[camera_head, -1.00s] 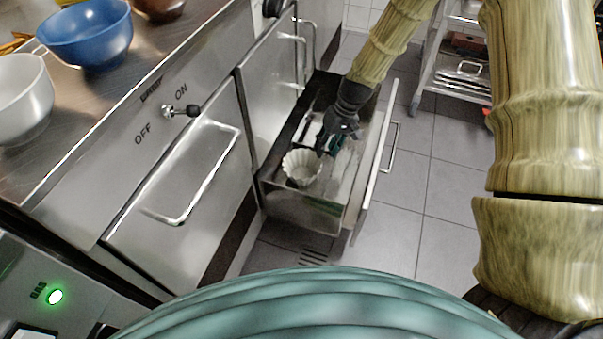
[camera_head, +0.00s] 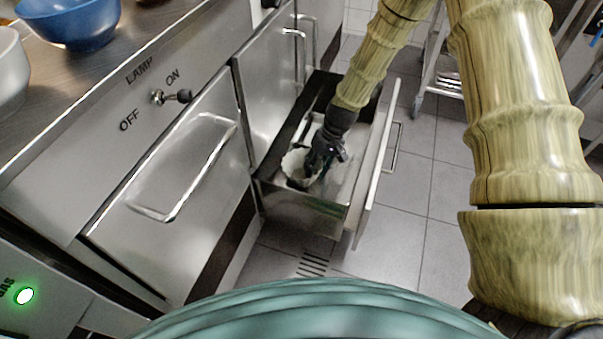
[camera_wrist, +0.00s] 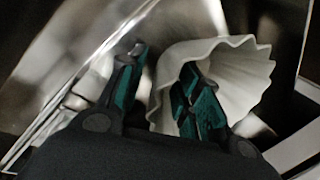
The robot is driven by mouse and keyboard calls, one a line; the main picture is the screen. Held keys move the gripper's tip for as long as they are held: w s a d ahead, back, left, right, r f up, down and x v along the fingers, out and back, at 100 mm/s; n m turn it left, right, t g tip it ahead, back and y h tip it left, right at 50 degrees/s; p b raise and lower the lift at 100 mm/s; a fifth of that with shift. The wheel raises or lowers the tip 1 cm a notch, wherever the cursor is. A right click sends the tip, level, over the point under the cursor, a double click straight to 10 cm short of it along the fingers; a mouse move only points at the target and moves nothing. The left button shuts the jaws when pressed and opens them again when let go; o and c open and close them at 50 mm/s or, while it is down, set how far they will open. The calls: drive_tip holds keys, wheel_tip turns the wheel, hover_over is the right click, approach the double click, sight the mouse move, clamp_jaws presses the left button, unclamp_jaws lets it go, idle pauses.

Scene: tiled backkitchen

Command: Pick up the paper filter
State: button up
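The paper filter (camera_head: 293,165) is a white fluted cup inside the open drawer (camera_head: 300,209), near its front left part. My gripper (camera_head: 318,170) is down in the drawer and covers part of the filter. In the wrist view the filter (camera_wrist: 232,68) lies tilted with its fluted rim to the right. My gripper (camera_wrist: 160,92) is open there, its teal-padded fingers apart. The right finger overlaps the filter's opening, and the left finger is outside it to the left. The filter's wall appears between the fingers. I cannot tell whether either finger touches it.
The drawer's front panel (camera_head: 376,165) stands out over the tiled floor. Steel cabinet doors (camera_head: 172,165) and a counter with a blue bowl (camera_head: 75,22) and a white bowl (camera_head: 10,75) are at the left. A metal rack (camera_head: 440,70) stands at the back right.

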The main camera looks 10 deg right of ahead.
drive_tip(key=shift+r, duration=0.1)
clamp_jaws()
